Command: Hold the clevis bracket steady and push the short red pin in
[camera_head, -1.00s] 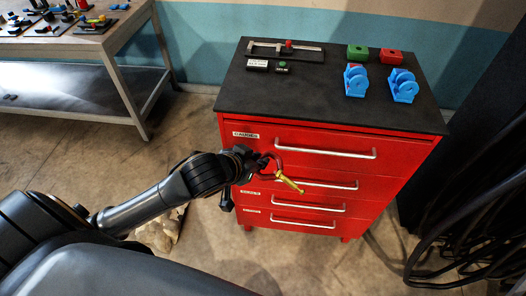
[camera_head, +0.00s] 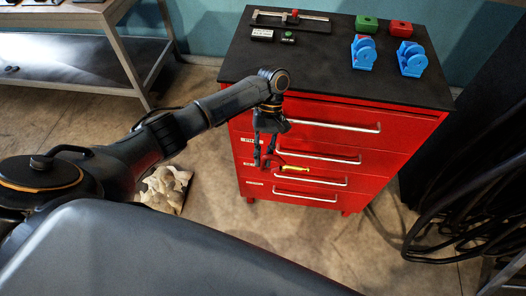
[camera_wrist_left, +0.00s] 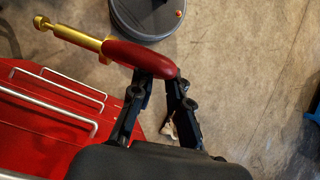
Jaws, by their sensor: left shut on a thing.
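My left gripper (camera_head: 264,164) is shut on the curved red handle (camera_wrist_left: 142,57) of a gold pin (camera_wrist_left: 73,36). It holds the pin in front of the red cabinet's drawers, below the top, with the shaft pointing right in the head view. The pin's shaft ends in a small knob. Two blue clevis brackets stand side by side on the cabinet top: the left bracket (camera_head: 363,55) and the right bracket (camera_head: 411,62). Both are apart from the gripper. I cannot tell whether pins sit in them. My right gripper is not in view.
The red cabinet (camera_head: 408,150) has a dark top (camera_head: 330,70) with free room in its middle. A green block (camera_head: 366,24) and a red block (camera_head: 400,28) sit behind the brackets. A caliper-like tool (camera_head: 291,20) lies at the back left. Black cables (camera_head: 450,215) hang at the right.

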